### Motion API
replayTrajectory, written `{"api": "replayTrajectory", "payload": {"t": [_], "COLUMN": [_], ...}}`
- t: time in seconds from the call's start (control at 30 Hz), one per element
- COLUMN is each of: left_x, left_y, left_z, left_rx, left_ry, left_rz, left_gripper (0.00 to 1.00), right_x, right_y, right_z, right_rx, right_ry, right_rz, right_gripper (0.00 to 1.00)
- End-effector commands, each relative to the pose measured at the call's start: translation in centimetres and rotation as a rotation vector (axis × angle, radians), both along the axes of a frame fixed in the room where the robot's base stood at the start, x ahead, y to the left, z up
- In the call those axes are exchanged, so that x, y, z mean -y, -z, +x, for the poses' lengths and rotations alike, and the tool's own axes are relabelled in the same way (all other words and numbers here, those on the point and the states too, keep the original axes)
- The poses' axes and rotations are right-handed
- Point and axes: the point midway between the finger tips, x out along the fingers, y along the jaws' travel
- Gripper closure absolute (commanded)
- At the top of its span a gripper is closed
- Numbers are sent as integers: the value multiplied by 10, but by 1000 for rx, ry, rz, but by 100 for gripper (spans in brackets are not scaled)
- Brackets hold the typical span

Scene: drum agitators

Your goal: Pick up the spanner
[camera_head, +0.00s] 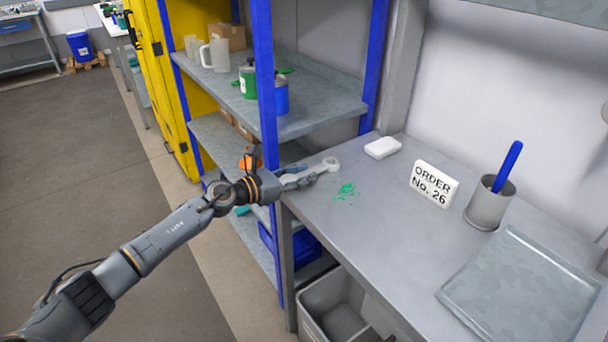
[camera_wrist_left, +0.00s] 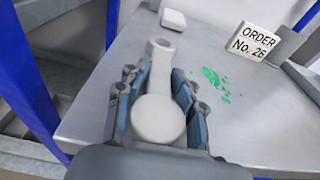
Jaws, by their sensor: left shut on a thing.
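The spanner (camera_wrist_left: 158,115) is pale grey, with a round ring end pointing away from me in the left wrist view. Its ring end also shows in the head view (camera_head: 331,164) at the table's left end. My left gripper (camera_head: 318,172) is shut on the spanner. In the left wrist view the fingers of my left gripper (camera_wrist_left: 157,90) lie on both sides of its shaft. I cannot tell whether the spanner touches the table (camera_head: 345,222). My right gripper is not in view.
A green spill (camera_head: 346,190) lies just right of the gripper. A white block (camera_head: 382,148), an order sign (camera_head: 434,184), a cup with a blue-handled tool (camera_head: 488,206) and a metal tray (camera_head: 520,290) stand on the table. A blue-post shelf (camera_head: 265,90) is close behind the arm.

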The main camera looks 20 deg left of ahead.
Motion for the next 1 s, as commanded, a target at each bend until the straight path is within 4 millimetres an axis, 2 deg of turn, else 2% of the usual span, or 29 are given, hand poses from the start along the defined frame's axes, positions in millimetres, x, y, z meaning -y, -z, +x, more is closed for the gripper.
{"api": "replayTrajectory", "payload": {"t": [0.17, 0.3, 0.37, 0.5, 0.57, 0.8, 1.0], "left_x": [0, -1, 0, 4, 6, 13, 17], "left_y": [-11, -34, -48, -89, -102, -117, -125], "left_z": [0, 0, -9, -40, -49, -90, -116], "left_rx": [2, 6, 3, 3, 2, -6, -4], "left_ry": [1, 1, 2, 4, 3, 2, 0], "left_rz": [4, 6, 9, 9, 8, 0, -2], "left_gripper": [100, 100, 100, 100, 100, 100, 100], "right_x": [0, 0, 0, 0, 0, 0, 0], "right_y": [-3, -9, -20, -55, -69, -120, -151], "right_z": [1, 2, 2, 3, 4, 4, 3], "right_rx": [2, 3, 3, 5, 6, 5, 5], "right_ry": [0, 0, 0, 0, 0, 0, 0], "right_rz": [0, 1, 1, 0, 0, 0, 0], "right_gripper": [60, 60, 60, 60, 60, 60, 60]}}
